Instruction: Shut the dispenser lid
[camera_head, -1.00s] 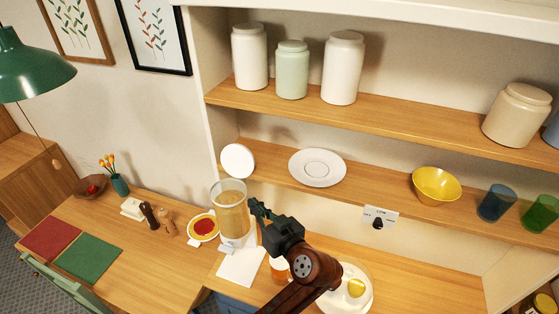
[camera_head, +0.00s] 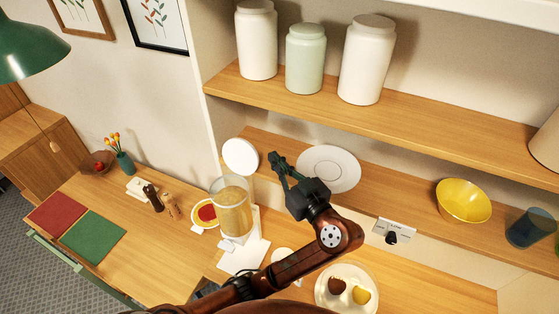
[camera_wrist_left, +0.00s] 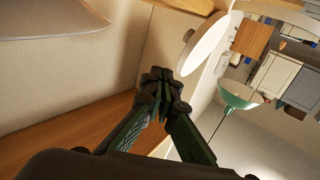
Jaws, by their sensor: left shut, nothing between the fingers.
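The dispenser (camera_head: 233,212) is a clear cylinder filled with tan grains, standing on a white base on the wooden counter. Its round white lid (camera_head: 240,156) stands open, tipped up behind the rim; it also shows edge-on in the left wrist view (camera_wrist_left: 208,45). My left gripper (camera_head: 279,163) is shut and empty, raised to the right of the lid and apart from it in the head view. In the left wrist view its closed fingertips (camera_wrist_left: 160,77) lie to the lower left of the lid. My right gripper is out of view.
A white saucer (camera_head: 328,169) and yellow bowl (camera_head: 463,202) sit on the lower shelf (camera_head: 400,191) behind my gripper. Canisters (camera_head: 306,58) stand on the upper shelf. A plate with food (camera_head: 347,288) is at the right front. Grinders (camera_head: 153,198) and a small bowl (camera_head: 204,212) stand left of the dispenser.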

